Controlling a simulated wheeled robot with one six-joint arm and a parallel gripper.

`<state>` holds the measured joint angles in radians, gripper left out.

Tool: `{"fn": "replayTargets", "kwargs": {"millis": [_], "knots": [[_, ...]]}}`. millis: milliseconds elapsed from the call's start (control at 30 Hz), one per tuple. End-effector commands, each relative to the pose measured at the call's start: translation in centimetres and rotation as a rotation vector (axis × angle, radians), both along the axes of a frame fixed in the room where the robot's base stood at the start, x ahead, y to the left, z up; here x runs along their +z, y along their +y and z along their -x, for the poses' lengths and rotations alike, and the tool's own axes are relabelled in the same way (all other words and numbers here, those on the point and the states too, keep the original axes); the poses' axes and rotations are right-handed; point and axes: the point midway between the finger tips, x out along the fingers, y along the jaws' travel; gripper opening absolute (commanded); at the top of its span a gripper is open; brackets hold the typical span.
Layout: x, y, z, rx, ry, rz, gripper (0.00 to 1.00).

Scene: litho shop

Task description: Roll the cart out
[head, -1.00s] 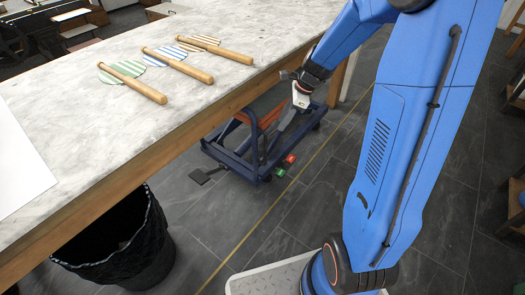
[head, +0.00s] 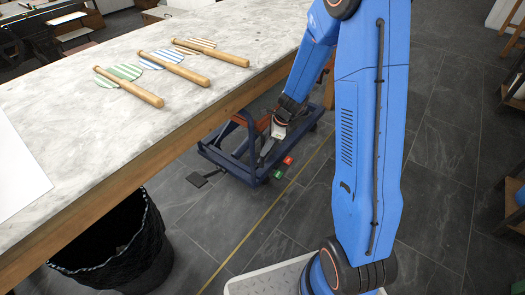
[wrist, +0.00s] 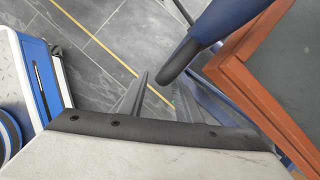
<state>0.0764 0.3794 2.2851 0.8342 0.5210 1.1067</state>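The cart (head: 232,165) is a low dark-blue frame on wheels, partly under the worktable, with a raised blue handle frame (head: 250,135). A red-brown load sits on it and shows large in the wrist view (wrist: 270,65). My gripper (head: 266,148) is down beside the handle, close to it. In the wrist view my two grey fingers (wrist: 158,98) stand apart with nothing seen between them. A blue bar with a dark rounded end (wrist: 185,55) lies just beyond and right of them. Whether a finger touches the cart cannot be told.
A marble-topped table (head: 75,125) stands over part of the cart, with several wooden-handled fans on it. A black bin (head: 110,250) stands at lower left.

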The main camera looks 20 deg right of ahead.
Motion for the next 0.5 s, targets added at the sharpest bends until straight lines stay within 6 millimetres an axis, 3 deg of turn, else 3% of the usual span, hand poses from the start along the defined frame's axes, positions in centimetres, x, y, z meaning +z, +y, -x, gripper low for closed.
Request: {"fn": "replayTargets", "kwargs": {"millis": [200, 500], "knots": [[-2.1, 0.8, -0.3, 0.000, 0.001, -0.001, 0.31], [-2.7, 1.1, -0.4, 0.001, 0.000, 0.000, 0.31]]}}
